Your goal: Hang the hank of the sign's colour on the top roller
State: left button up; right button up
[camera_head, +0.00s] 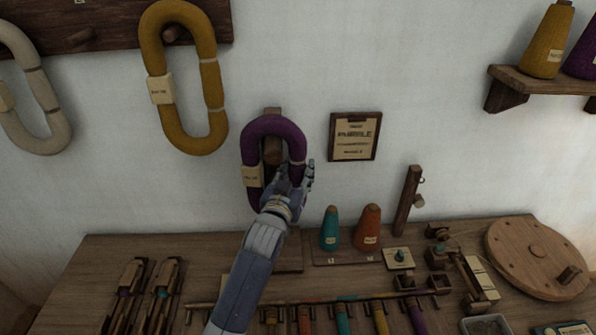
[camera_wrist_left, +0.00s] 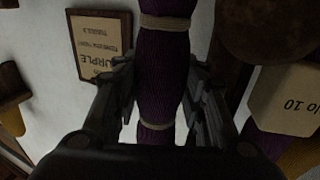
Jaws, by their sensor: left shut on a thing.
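The sign (camera_head: 355,136) on the wall reads PURPLE; it also shows in the left wrist view (camera_wrist_left: 98,45). The purple hank (camera_head: 274,126) is upright in front of the wall, left of the sign. My left gripper (camera_head: 297,178) is shut on its right strand, between the two pale ties; the jaws (camera_wrist_left: 163,105) flank that strand in the wrist view. The wooden roller (camera_head: 272,150) shows inside the hank's loop, near its top; its round end (camera_wrist_left: 258,28) is beside the strand. Whether the hank rests on it, I cannot tell. My right gripper is out of view.
A mustard hank (camera_head: 152,50) and a cream hank (camera_head: 45,92) hang from the wall rail at upper left. The bench below holds a teal cone (camera_head: 330,229), an orange cone (camera_head: 368,228), a wooden post (camera_head: 407,200) and a round wooden disc (camera_head: 520,255). A cone shelf (camera_head: 520,82) is at upper right.

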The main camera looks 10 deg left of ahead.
pick_arm(q)
jog(key=shift+f, duration=0.45)
jog(key=o, duration=1.2)
jog(key=shift+o, duration=0.3)
jog(key=shift+w, duration=0.1)
jog(key=shift+s+r, duration=0.1)
jog(key=shift+s, duration=0.1)
jog(key=s, duration=1.1)
jog(key=shift+s+a, duration=0.35)
jog(key=shift+a, duration=0.05)
